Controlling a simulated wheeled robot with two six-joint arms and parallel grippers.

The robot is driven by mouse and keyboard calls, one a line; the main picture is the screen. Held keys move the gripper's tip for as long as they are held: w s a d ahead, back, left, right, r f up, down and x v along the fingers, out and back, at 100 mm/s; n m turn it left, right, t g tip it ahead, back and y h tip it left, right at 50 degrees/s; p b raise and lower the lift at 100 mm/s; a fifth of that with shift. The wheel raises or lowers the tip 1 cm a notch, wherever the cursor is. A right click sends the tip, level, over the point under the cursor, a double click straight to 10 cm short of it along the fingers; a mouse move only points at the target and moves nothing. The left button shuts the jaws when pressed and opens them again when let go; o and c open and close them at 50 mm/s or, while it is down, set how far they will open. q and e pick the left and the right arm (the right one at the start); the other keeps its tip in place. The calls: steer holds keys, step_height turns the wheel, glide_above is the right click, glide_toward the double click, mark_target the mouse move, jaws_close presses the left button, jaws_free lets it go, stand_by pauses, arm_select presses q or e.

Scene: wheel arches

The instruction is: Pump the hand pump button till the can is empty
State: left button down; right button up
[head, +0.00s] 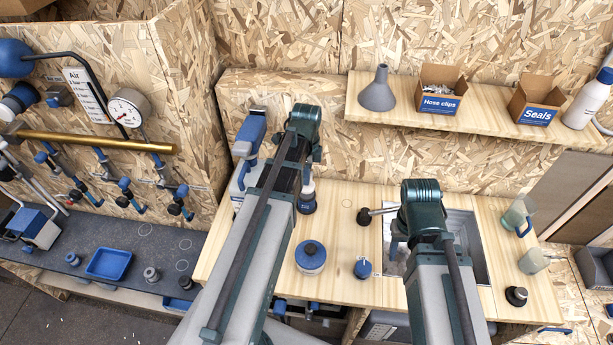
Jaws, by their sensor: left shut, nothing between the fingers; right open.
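A white container (240,187) with a blue upright handle or pump head (250,135) stands at the back left of the wooden bench; my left arm partly hides it. I cannot tell for sure which part is the pump button. My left gripper (308,165) is shut and empty, pointing down just right of it.
The metal tray (480,268) is set in the bench (345,195). A dark knob with a rod (365,216) is at its left edge. A shelf (405,112) holds a funnel and boxes.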

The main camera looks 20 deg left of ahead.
arm_select(q)
step_height(320, 180, down, 4)
steer(key=b, duration=0.3)
steer(key=shift+r+b, duration=0.1)
steer(key=shift+b, duration=0.3)
steer(key=shift+r+p, duration=2.2)
steer(key=shift+p, duration=0.05)
step_height(320, 180, up, 6)
steer(key=p, duration=0.6)
